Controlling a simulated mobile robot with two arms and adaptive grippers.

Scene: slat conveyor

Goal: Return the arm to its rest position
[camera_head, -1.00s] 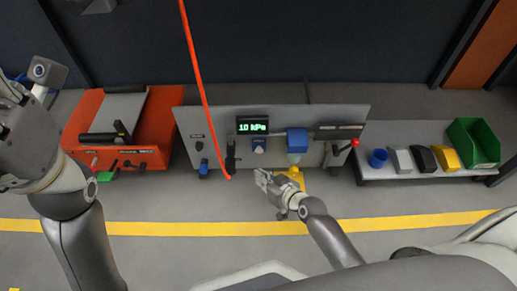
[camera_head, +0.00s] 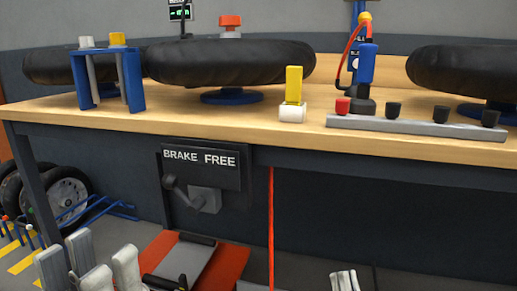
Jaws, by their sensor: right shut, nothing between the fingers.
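My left gripper (camera_head: 92,262) shows at the bottom left edge, with its pale fingers spread apart and nothing seen between them. My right gripper (camera_head: 345,280) shows at the bottom edge, right of the middle. Its fingers are shut together and it is empty. Both grippers are below the level of the wooden bench top (camera_head: 225,125). The rest of both arms is out of view.
The bench carries black tyres (camera_head: 230,62), a blue stand (camera_head: 136,80), a yellow-and-white block (camera_head: 293,95) and a grey strip with knobs (camera_head: 410,125). A "BRAKE FREE" panel (camera_head: 200,170) with a crank hangs below it. A red unit (camera_head: 222,265) stands lower down.

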